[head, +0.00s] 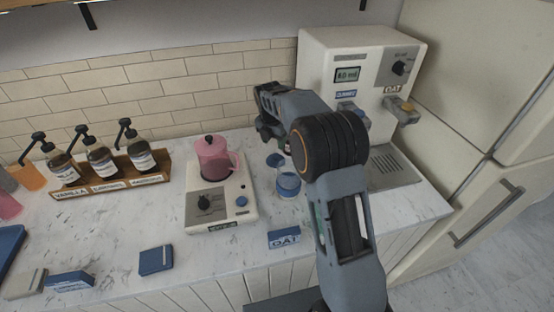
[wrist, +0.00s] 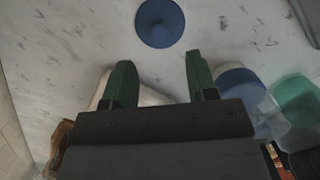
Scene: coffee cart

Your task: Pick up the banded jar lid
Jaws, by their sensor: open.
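A round blue lid (head: 275,160) with a small central knob lies on the marble counter just behind a clear jar (head: 288,183) with blue on it. In the wrist view the lid (wrist: 160,22) is near the top edge, ahead of the fingertips and roughly centred between them. I cannot make out a band on it. My gripper (wrist: 160,78) has two green fingers spread apart with nothing between them. In the head view my arm hides most of the gripper, which is above the counter near the lid.
A pink pitcher (head: 213,158) stands on a white scale-like unit (head: 222,200) left of the jar. A coffee machine (head: 350,75) stands at right. A blue OAT card (head: 284,238) lies in front. A pump-bottle rack (head: 110,178) stands left. Bare counter surrounds the lid in the wrist view.

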